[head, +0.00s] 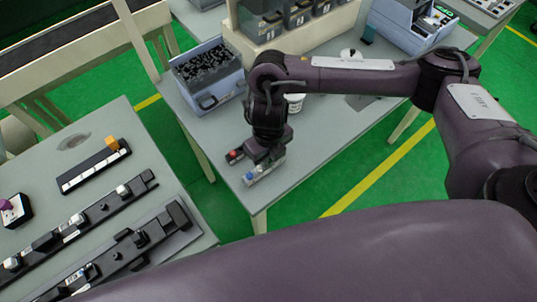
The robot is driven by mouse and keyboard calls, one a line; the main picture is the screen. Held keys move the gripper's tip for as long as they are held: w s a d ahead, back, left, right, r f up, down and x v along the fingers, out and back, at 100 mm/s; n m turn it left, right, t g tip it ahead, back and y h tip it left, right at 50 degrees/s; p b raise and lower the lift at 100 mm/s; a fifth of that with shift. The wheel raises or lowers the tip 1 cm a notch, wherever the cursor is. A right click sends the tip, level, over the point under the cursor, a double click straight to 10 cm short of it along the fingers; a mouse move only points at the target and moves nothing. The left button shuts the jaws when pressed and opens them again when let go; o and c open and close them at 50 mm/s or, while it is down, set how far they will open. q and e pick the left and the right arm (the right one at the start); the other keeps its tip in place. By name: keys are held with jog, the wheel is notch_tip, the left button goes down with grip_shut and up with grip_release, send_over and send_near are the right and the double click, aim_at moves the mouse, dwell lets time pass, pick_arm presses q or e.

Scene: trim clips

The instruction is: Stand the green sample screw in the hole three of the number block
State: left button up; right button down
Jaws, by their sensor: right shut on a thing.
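My right gripper (264,160) points down at the front corner of the middle table, over a small light block (266,171) with a blue-topped piece (248,176) at its left end. A red-topped piece (234,155) is just left of the gripper. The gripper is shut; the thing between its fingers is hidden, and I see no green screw. A black block with a row of white labels (90,170) and an orange piece (112,143) lies on the left table; it may be the number block, but I cannot read numbers. My left gripper is out of view.
A grey-blue bin (208,76) of dark parts stands on the middle table behind the gripper, with a white cup (295,102) nearby. Long dark rails (75,228) lie on the left table (185,245). A green floor gap separates the tables.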

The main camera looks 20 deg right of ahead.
jog(key=c, duration=1.3)
grip_release()
jog(key=shift+c, duration=0.2)
notch_tip(320, 180, up, 7)
jog(key=shift+d+f+p, duration=0.1)
jog(key=shift+f+p, duration=0.05)
jog(key=shift+p, duration=0.15)
jog(key=shift+d+r, duration=0.1)
jog(key=shift+r, duration=0.45)
